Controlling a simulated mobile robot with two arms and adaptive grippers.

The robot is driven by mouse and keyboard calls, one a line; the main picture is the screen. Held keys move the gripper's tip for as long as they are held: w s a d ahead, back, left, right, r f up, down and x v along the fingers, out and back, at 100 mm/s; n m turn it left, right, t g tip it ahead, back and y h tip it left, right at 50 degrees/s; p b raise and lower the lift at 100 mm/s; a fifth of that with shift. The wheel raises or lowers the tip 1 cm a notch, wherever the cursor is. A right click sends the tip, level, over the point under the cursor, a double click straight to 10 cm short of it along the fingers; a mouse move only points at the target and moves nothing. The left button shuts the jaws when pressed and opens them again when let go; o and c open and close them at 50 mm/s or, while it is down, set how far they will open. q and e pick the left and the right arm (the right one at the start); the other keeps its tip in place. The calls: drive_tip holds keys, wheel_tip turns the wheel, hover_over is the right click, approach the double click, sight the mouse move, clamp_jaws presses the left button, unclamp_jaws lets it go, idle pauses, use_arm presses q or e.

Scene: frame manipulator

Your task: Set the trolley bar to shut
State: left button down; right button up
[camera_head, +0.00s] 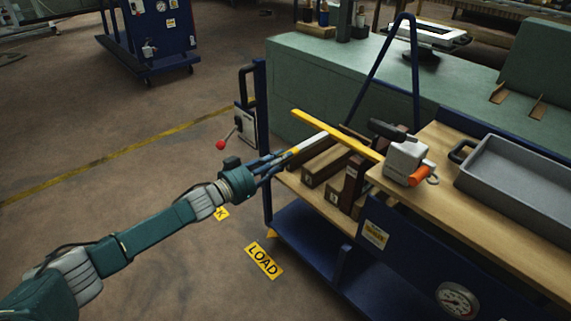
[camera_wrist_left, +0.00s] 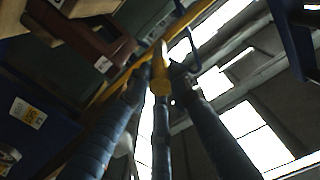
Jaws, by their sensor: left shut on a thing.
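The trolley bar (camera_head: 340,136) is a long yellow bar at the left end of the trolley's wooden top, slanting from upper left to lower right. A pale handle (camera_head: 314,142) sticks out from it toward my left gripper (camera_head: 286,156). The handle's end near my fingers is yellow. My left gripper is shut on this handle end. In the left wrist view, the fingers close around a yellow knob (camera_wrist_left: 160,82), with the yellow bar (camera_wrist_left: 195,17) behind it. The bar's latch point cannot be made out. My right gripper is not in view.
Brown boxes (camera_head: 325,166) stand on the trolley beside the bar. A grey clamp-like device with an orange handle (camera_head: 405,160) and a grey tray (camera_head: 515,175) are on the wooden top. A red-knobbed lever (camera_head: 221,145) sits left of the trolley.

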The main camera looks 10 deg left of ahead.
use_arm(q)
drive_tip(key=shift+w+a+r, duration=0.2)
drive_tip(key=shift+a, duration=0.05)
drive_tip(key=c, duration=1.8)
unclamp_jaws()
drive_tip(key=shift+o, duration=1.2)
drive_tip(key=shift+f, duration=0.15)
drive_tip(key=shift+s+a, duration=0.1)
drive_tip(key=shift+s, duration=0.15)
drive_tip(key=v, duration=1.1)
drive_tip(key=shift+s+a, duration=0.15)
drive_tip(key=shift+a, duration=0.05)
